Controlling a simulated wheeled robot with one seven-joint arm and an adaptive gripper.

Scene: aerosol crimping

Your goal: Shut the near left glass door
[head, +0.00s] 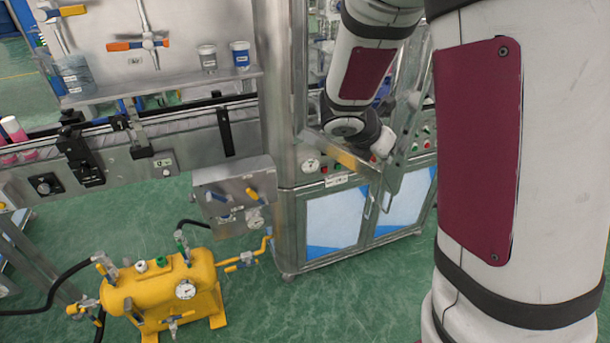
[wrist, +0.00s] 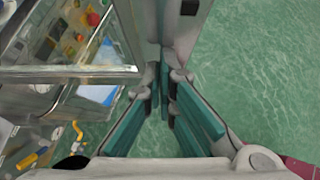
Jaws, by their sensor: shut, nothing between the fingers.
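The near left glass door (head: 343,152) stands swung out from the steel cabinet, its bottom rail slanting toward me. In the wrist view its rail (wrist: 70,72) runs across the left, and its grey upright edge (wrist: 182,35) is at the top centre. My gripper (wrist: 165,92) is shut and empty, its teal-padded fingers close to that upright edge. I cannot tell whether they touch it. In the head view my arm covers much of the door, and the fingertips are hidden.
The cabinet's control panel (head: 335,176) sits above white-and-blue lower doors (head: 333,222). A grey valve box (head: 233,190) and a yellow tank (head: 160,290) stand to the left. A conveyor (head: 120,170) runs in from the left. The green floor (head: 345,300) in front is clear.

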